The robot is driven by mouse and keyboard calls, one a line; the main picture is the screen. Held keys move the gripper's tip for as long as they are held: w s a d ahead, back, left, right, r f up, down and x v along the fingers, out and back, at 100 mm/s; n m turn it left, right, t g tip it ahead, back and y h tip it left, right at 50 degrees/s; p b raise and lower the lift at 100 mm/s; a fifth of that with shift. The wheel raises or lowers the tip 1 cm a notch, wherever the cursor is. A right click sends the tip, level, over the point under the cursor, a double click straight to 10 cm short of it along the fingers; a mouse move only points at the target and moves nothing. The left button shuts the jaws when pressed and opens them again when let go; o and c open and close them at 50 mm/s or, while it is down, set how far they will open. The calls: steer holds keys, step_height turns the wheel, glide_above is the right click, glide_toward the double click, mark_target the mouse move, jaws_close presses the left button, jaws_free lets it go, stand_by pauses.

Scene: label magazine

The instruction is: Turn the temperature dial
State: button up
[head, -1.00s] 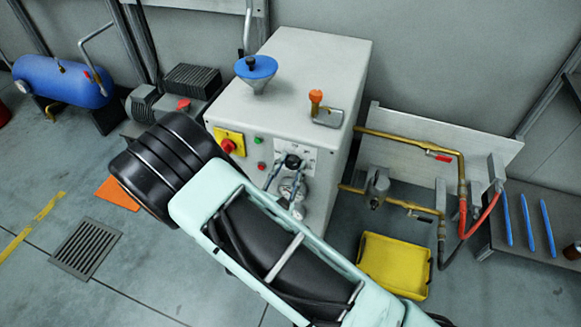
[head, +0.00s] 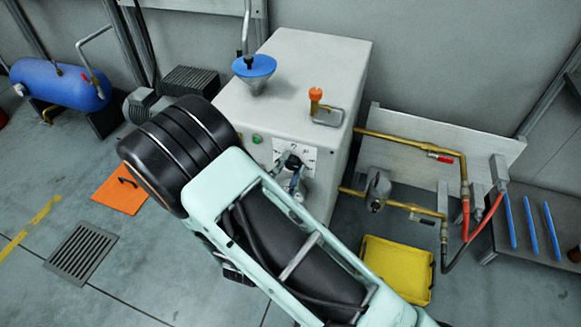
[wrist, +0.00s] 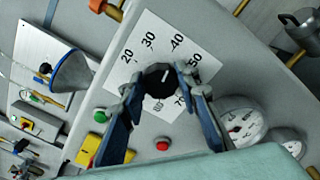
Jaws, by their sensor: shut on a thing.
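The temperature dial is a black round knob (wrist: 157,75) with a white mark, on a white scale plate (wrist: 136,47) with printed numbers including 20, 30, 40 and 50. In the wrist view my gripper (wrist: 160,82) has one fingertip on each side of the knob, shut on it. The mark points toward the upper right of the wrist picture; its exact reading is unclear. In the head view the knob (head: 291,161) shows on the front of the pale grey cabinet (head: 309,70), with my gripper (head: 295,173) at it. My arm hides the cabinet's lower front.
A red button (wrist: 162,145) and a pressure gauge (wrist: 240,122) sit close to the fingers. A blue-rimmed funnel (head: 255,68) and an orange-topped handle (head: 316,96) are on the cabinet top. Brass pipes (head: 405,140) run at the right. A yellow tray (head: 398,268) lies on the floor.

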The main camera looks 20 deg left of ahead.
steer(key=o, duration=1.2)
steer(key=shift+c, duration=0.2)
steer(key=shift+s, duration=0.1)
steer(key=s+a, duration=0.1)
steer(key=s, duration=1.1)
steer(key=shift+w, duration=0.1)
